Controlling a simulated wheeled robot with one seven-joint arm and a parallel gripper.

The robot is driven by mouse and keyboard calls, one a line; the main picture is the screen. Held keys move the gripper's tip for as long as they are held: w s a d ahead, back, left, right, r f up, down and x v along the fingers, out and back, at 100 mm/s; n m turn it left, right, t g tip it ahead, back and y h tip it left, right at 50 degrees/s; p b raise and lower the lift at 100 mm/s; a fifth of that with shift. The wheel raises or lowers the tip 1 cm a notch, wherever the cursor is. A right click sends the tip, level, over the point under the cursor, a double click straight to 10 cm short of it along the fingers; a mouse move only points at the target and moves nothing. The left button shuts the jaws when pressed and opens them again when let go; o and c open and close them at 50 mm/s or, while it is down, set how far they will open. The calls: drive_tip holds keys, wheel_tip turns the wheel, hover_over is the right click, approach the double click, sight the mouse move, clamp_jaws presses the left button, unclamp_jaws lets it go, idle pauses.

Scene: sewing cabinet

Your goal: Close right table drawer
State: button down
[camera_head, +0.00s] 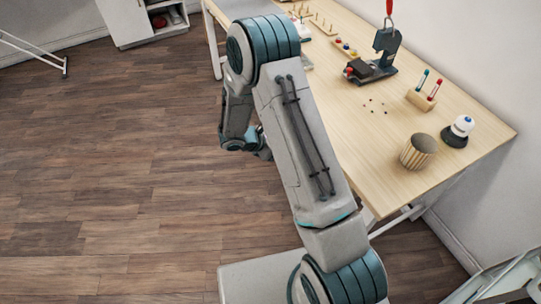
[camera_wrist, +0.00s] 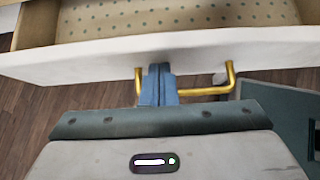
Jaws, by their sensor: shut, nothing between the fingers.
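The drawer (camera_wrist: 190,48) shows in the wrist view with a white front and a brass bar handle (camera_wrist: 205,91). Its inside is visible, with a dotted pale liner (camera_wrist: 190,16), so it stands open; how far, I cannot tell. My gripper (camera_wrist: 158,69) has its blue fingers shut together with nothing between them. The fingers cross over the left part of the handle, and their tips are at the drawer front. Whether they touch it is unclear. In the head view my arm hides the drawer and the gripper's fingers.
The wooden table (camera_head: 390,180) carries a red-handled press (camera_head: 375,65), a ribbed cup (camera_head: 418,151), a small white-topped item (camera_head: 458,130) and a rack with coloured tubes (camera_head: 422,97). A white cabinet (camera_head: 130,22) stands at the back. The wooden floor (camera_head: 120,180) at left is clear.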

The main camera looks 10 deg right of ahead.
drive_tip(key=d, duration=0.2)
drive_tip(key=w+d+b, duration=0.1)
drive_tip(key=d, duration=0.2)
drive_tip(key=w+d, duration=0.1)
drive_tip(key=d, duration=0.2)
drive_tip(key=shift+w+d+b, duration=0.1)
drive_tip(key=shift+d+b, duration=0.15)
drive_tip(key=shift+b, duration=0.1)
drive_tip(key=p+v, duration=0.5)
drive_tip(key=v, duration=0.5)
drive_tip(key=w+a+f+h+b, duration=0.2)
drive_tip(key=w+f+h+b, duration=0.35)
drive_tip(key=b, duration=0.75)
drive_tip(key=w+a+f+t+h+b, duration=0.25)
drive_tip(key=w+a+b, duration=0.35)
drive_tip(key=b, duration=0.6)
drive_tip(key=shift+g, duration=0.25)
drive_tip(key=b+x, duration=0.1)
drive_tip(key=x, duration=0.3)
drive_tip(key=b+x, duration=0.1)
drive_tip(key=x, duration=0.3)
drive_tip(key=s+b+x, duration=0.1)
drive_tip(key=x, duration=0.3)
drive_tip(key=shift+d+f+b, duration=0.15)
drive_tip(key=shift+d+b, duration=0.05)
drive_tip(key=shift+b, duration=0.1)
drive_tip(key=shift+w, duration=0.1)
